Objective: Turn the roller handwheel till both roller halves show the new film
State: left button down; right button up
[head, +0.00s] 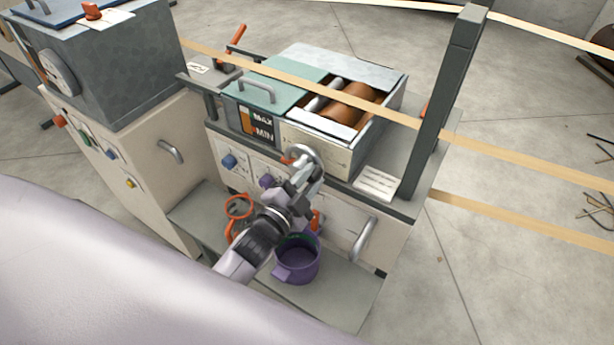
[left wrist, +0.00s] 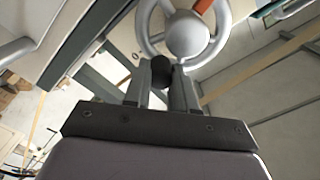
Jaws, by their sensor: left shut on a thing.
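The roller handwheel (head: 305,157) is a grey metal wheel with an orange mark, on the front face of the roller box (head: 318,143). It fills the top of the left wrist view (left wrist: 187,35). My left gripper (head: 303,182) reaches up to it from below. Its fingers (left wrist: 170,75) are shut on the wheel's dark knob (left wrist: 161,69) at the lower rim. The rollers (head: 352,103) show orange-brown in the box's open part, with a paler length to their left. The green lid (head: 275,90) hides the rest. My right gripper is not in view.
A purple pot (head: 298,262) and an orange-rimmed jar (head: 238,207) stand on the lower shelf near my left arm. A door handle (head: 364,238) sticks out at right.

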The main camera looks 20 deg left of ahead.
pick_arm(q)
jog(key=shift+d+f+m, duration=0.1)
jog(key=shift+f+m, duration=0.3)
jog(key=shift+m, duration=0.6)
jog(key=c, duration=0.9)
grip_release()
jog(key=shift+s+a+b, duration=0.15)
jog(key=shift+s, duration=1.05)
jog(key=shift+s+a+b, duration=0.15)
jog(key=shift+s+a, duration=0.05)
jog(key=shift+s, duration=0.95)
jog(key=shift+s+a+b, duration=0.15)
jog(key=shift+s, duration=1.05)
